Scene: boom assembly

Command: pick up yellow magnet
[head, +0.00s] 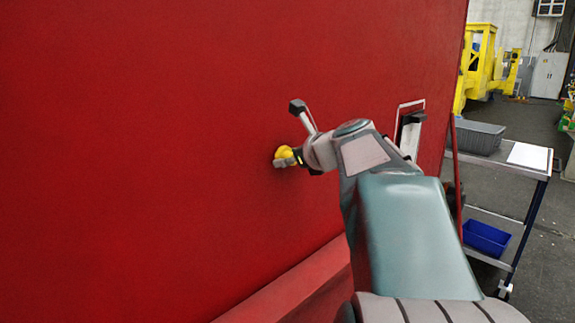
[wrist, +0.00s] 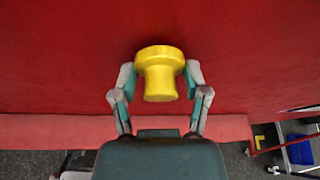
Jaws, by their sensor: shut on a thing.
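The yellow magnet (head: 285,153) is a round knob on the big red wall. In the wrist view the magnet (wrist: 159,72) has a wide flange at the wall and a narrower stem toward me. My gripper (head: 288,160) is at the magnet in the head view, partly covering it. In the wrist view my gripper (wrist: 160,78) has one finger on each side of the magnet, shut on it. The magnet appears to be against the red wall; whether there is a gap cannot be told.
The red wall (head: 130,150) fills most of the head view, with a ledge (head: 290,290) along its bottom. At right a cart (head: 520,168) carries a grey bin (head: 478,136) and a blue bin (head: 487,237). Yellow machinery (head: 482,68) stands behind.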

